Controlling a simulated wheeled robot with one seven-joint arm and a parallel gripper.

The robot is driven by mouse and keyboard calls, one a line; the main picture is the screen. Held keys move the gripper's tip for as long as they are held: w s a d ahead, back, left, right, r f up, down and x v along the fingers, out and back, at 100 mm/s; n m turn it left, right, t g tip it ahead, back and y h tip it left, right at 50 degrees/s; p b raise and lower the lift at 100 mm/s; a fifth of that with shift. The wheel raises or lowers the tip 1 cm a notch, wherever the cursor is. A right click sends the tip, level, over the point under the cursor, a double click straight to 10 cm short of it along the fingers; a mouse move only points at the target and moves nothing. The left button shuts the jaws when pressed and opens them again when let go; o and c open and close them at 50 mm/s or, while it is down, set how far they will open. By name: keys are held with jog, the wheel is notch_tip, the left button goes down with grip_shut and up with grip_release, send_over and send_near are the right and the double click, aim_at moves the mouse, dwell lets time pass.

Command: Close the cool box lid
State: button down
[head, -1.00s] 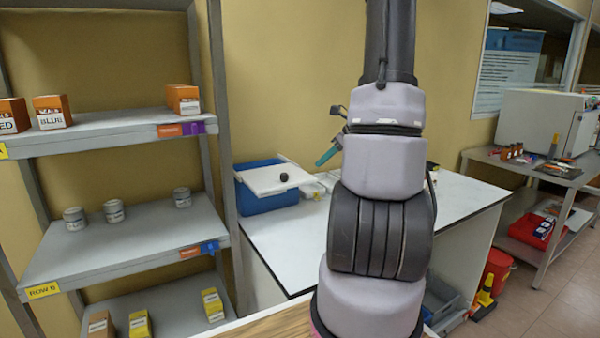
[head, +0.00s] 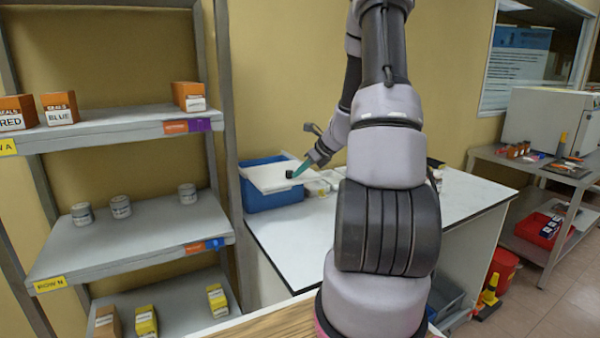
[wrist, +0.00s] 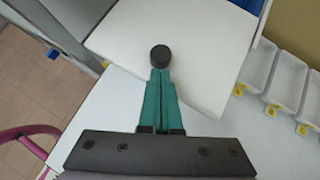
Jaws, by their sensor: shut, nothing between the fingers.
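The blue cool box (head: 274,200) stands on the white bench against the wall in the head view. Its white lid (head: 258,177) sits askew on top, overhanging the front, and part of the blue rim shows behind it. A black knob (head: 289,174) is on the lid; the wrist view also shows the lid (wrist: 205,35) and the knob (wrist: 160,55). My gripper (head: 293,174) has teal fingers pressed together and empty. In the wrist view its fingertips (wrist: 160,71) are right at the near side of the knob; I cannot tell whether they touch.
Small white bins (wrist: 288,80) with yellow tags stand right of the box. A grey shelf rack (head: 115,132) with boxes and jars is at the left. The front of the bench (head: 290,240) is clear. A side table (head: 540,170) stands at the far right.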

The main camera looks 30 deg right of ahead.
send_near(273, 166)
jog(key=x, duration=0.4)
jog(key=shift+d+f, duration=0.1)
jog(key=shift+f, duration=0.2)
jog(key=shift+w+r, duration=0.1)
jog(key=shift+w, duration=0.2)
